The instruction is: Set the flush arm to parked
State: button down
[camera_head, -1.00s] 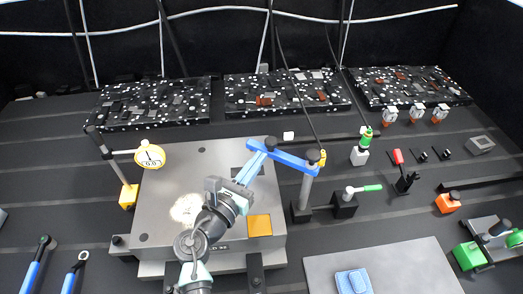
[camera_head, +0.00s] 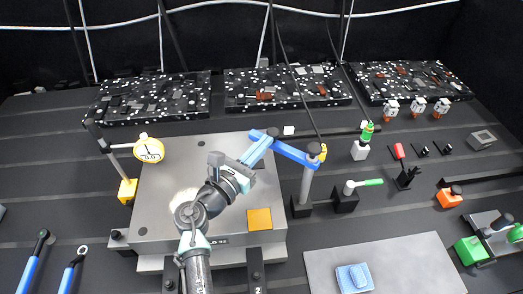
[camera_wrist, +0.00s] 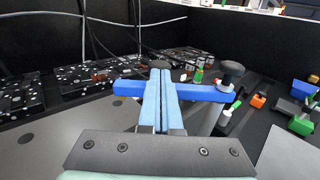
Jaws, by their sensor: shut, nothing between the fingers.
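The flush arm appears to be the blue bar (camera_head: 290,151) on a grey post (camera_head: 306,185) with a black knob on top. It reaches from the post to the left over the right back part of the grey plate. My gripper (camera_head: 267,141) is shut and empty, its light-blue fingers at the near side of the bar, towards its free end. In the wrist view the fingers (camera_wrist: 162,85) cross in front of the bar (camera_wrist: 200,92), which shows on both sides of them. They look close to it or touching; I cannot tell which. No parked mark is readable.
An orange square (camera_head: 259,219) lies on the plate. A green-handled tool (camera_head: 367,183) is right of the post. Speckled black slabs (camera_head: 285,92) line the back.

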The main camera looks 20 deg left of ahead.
aim_at(270, 132)
jog(key=w+m+g+h+b, duration=0.1)
jog(key=h+b, duration=0.1)
jog(key=b, duration=0.1)
jog(key=w+m+g+h+b, duration=0.1)
jog(key=w+m+h+b, duration=0.1)
jog(key=b, duration=0.1)
jog(key=w+m+g+h+b, duration=0.2)
jog(key=b, duration=0.1)
jog(key=shift+d+f+h, duration=0.15)
jog(key=shift+d+h, duration=0.1)
jog(key=shift+h, duration=0.15)
jog(key=b+x, duration=0.2)
jog(key=x, duration=0.1)
jog(key=b+x, duration=0.1)
jog(key=shift+w, duration=0.6)
jog(key=shift+r, duration=0.25)
jog(key=shift+a, duration=0.1)
